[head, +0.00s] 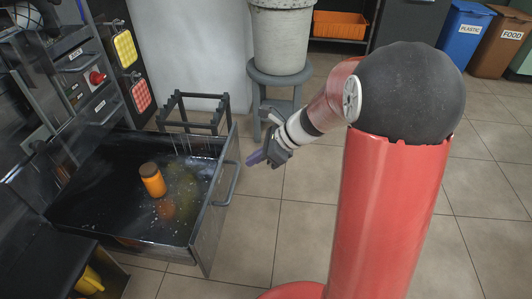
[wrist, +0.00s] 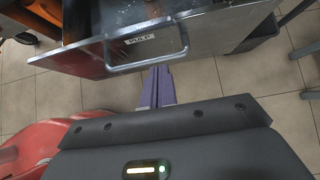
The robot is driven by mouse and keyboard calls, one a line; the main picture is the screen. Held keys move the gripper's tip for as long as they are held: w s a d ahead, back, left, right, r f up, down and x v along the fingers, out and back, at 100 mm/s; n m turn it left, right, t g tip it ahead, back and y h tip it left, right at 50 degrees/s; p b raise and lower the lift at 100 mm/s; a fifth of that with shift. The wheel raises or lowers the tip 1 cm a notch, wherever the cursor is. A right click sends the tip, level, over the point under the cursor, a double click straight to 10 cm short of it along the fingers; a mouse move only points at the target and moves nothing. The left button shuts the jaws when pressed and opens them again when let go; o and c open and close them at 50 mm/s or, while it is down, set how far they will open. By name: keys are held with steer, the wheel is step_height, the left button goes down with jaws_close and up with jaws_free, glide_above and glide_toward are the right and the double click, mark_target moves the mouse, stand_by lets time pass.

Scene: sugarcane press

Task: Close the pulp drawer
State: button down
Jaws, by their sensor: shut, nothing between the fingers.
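The pulp drawer (head: 206,215) is pulled out of the dark press at the left of the head view. Its front panel also shows in the wrist view (wrist: 205,42), with a PULP label and a metal bar handle (wrist: 147,62). An orange jar (head: 152,180) with a brown lid stands inside the drawer. My gripper (head: 256,158) is shut and empty, to the right of the drawer's handle in the head view and apart from it. In the wrist view its purple fingers (wrist: 157,86) point at the drawer front, just short of the handle.
A dark metal rack (head: 190,112) stands beyond the drawer. A grey stool (head: 279,84) bears a large pale bucket (head: 282,38). Blue (head: 464,33) and brown (head: 500,42) bins stand at the back right. The tiled floor in front of the drawer is clear.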

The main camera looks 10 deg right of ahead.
mark_target(223, 168)
steer(key=a, duration=0.1)
steer(key=w+a+f, duration=0.1)
steer(key=a, duration=0.1)
steer(key=w+a+f, duration=0.1)
steer(key=a, duration=0.1)
steer(key=shift+a+b, duration=0.15)
steer(key=shift+b, duration=0.15)
steer(key=shift+a, duration=0.2)
